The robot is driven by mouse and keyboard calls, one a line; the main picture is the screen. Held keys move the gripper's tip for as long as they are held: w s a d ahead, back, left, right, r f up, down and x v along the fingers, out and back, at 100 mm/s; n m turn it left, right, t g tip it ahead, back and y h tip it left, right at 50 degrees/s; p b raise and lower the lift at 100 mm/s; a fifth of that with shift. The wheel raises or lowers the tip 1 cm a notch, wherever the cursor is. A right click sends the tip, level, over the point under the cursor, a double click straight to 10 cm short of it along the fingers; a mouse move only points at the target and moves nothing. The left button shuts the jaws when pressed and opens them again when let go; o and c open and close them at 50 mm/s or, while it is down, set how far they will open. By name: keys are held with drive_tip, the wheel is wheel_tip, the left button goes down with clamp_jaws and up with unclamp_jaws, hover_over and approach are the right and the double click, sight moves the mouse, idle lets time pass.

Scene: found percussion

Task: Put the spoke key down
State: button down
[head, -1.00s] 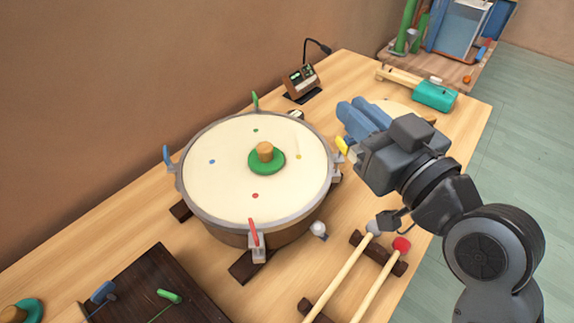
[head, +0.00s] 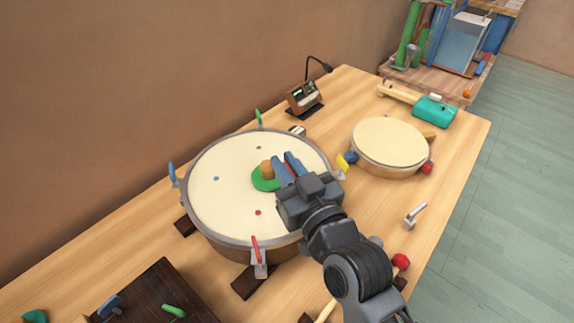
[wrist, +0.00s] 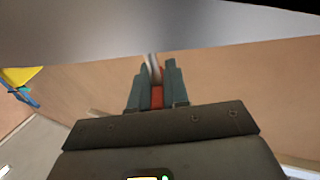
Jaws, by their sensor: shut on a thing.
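My gripper (head: 284,159) is over the large drum (head: 222,205), its blue fingers close beside the cork knob and green disc on the drumhead. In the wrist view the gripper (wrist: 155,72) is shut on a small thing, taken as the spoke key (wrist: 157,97). A red part shows between the fingers, with a thin grey metal part near their tips.
The green disc (head: 264,181) carries the cork knob (head: 267,167). Coloured tuning handles ring the drum. A smaller drum (head: 390,143) stands right, with a grey metal T-shaped piece (head: 413,216) nearer the edge. A dark board (head: 150,290) lies front left.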

drive_tip(key=shift+f, duration=0.1)
drive_tip(key=shift+f+b, duration=0.25)
drive_tip(key=shift+b, duration=0.05)
drive_tip(key=c, duration=1.1)
unclamp_jaws()
drive_tip(key=shift+r, duration=0.1)
drive_tip(key=shift+p, duration=0.3)
drive_tip(key=b+v, duration=0.2)
drive_tip(key=v, duration=0.6)
drive_tip(key=shift+a, duration=0.2)
